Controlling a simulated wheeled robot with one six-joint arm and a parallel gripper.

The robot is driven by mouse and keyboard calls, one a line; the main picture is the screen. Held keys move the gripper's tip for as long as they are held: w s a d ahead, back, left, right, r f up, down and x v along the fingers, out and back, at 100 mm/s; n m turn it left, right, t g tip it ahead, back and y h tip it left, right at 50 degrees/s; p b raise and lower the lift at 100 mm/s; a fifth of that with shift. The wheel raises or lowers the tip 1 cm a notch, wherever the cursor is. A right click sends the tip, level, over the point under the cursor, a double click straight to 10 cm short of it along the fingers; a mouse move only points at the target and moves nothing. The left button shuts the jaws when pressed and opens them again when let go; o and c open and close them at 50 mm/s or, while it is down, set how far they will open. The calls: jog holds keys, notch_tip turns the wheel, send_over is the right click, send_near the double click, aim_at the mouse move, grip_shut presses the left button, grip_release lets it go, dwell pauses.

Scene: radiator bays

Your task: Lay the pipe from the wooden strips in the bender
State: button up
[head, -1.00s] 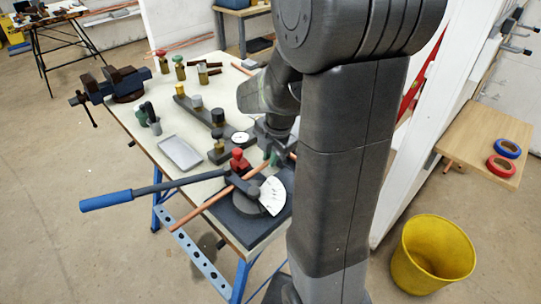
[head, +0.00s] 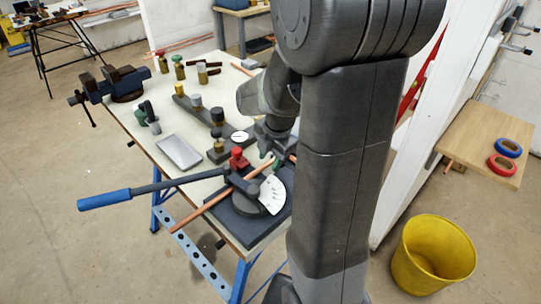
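A copper pipe (head: 205,212) lies slanting across the bender (head: 262,204). Its near end sticks out past the bench's front edge, and its far part runs beneath my gripper. The bender has a long blue-handled lever (head: 105,200), a red knob (head: 238,160) and a white angle scale (head: 272,194). My gripper (head: 271,160) is at the pipe's far part, just beyond the bender. Its fingertips look spread apart, with the pipe at or just below them. My arm hides the bender's right side.
A grey tray (head: 180,152), several weight-like pieces and a round dial (head: 240,137) stand on the bench. A vise (head: 115,84) is on its left edge. A yellow bucket (head: 432,255) and a wooden board with tape rolls (head: 503,165) are at right.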

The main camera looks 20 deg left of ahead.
jog(key=v, duration=1.3)
jog(key=shift+r+p, duration=0.4)
jog(key=shift+s+f, duration=0.1)
jog(key=x, duration=1.3)
jog(key=shift+f+b, duration=0.3)
jog(key=shift+b, duration=0.1)
jog(key=shift+r+p, duration=0.35)
jog(key=shift+d+r, duration=0.1)
